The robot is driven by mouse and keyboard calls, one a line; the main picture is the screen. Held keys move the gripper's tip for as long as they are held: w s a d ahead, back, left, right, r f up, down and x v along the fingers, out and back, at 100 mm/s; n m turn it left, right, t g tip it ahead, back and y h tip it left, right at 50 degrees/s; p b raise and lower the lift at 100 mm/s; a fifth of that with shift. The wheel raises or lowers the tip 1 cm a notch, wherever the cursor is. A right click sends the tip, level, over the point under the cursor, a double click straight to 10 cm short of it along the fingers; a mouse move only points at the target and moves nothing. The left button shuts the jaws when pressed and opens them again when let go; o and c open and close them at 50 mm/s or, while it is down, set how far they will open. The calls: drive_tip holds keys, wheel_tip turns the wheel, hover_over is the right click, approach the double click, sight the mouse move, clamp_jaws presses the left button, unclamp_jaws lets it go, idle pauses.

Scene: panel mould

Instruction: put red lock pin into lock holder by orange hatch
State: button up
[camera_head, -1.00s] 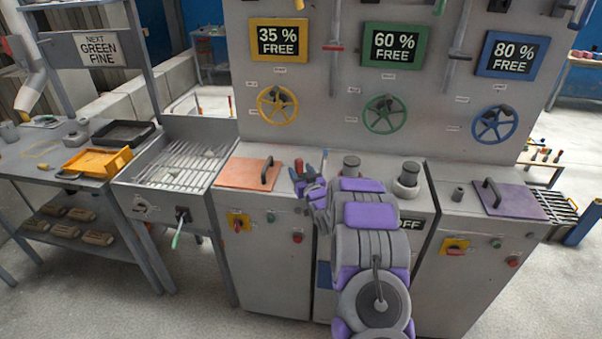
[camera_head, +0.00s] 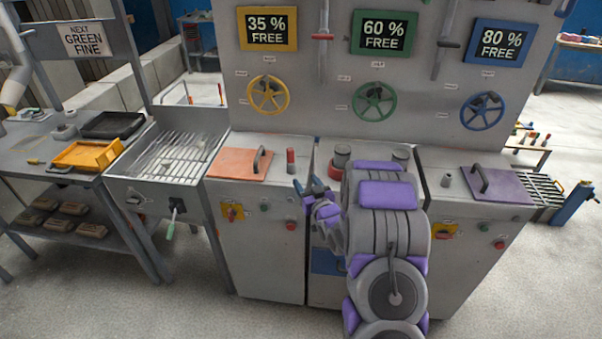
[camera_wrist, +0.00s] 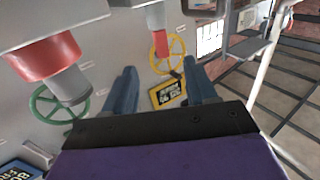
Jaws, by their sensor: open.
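The red lock pin (camera_head: 291,155) stands upright on the left cabinet, right of the orange hatch (camera_head: 240,163). A short grey piece at its lower end looks like the lock holder (camera_head: 291,170), with the pin's foot in it; how deep is hidden. My gripper (camera_head: 312,186) is open and empty, in front of the cabinet and lower than the pin. In the upside-down wrist view, the pin (camera_wrist: 160,43) shows beyond and between my two blue fingers (camera_wrist: 163,90), apart from them, its grey end against the cabinet top.
A grey cylinder with a red ring (camera_head: 339,162) stands on the middle cabinet, close to my gripper; it is large in the wrist view (camera_wrist: 50,62). A purple hatch (camera_head: 497,184) and small grey holder (camera_head: 446,180) are on the right cabinet. The wheel panel rises behind.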

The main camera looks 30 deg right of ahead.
drive_tip(key=shift+s+a, duration=0.15)
drive_tip(key=shift+s, duration=2.25)
drive_tip(key=s+a+r+g, duration=0.4)
drive_tip(key=s+a+g, duration=0.2)
drive_tip(key=s, duration=0.8)
drive_tip(key=s+a+r+g, duration=0.4)
drive_tip(key=s+a+g, duration=0.3)
drive_tip(key=s, duration=0.8)
drive_tip(key=s+a+r+g+y, duration=0.1)
drive_tip(key=s+a+r+g, duration=0.3)
drive_tip(key=s, duration=1)
drive_tip(key=a+g, duration=0.2)
drive_tip(key=a, duration=0.2)
drive_tip(key=shift+s+a+r+n+g, duration=0.2)
drive_tip(key=shift+a+r+n+g, duration=0.15)
drive_tip(key=shift+r+n+g, duration=0.05)
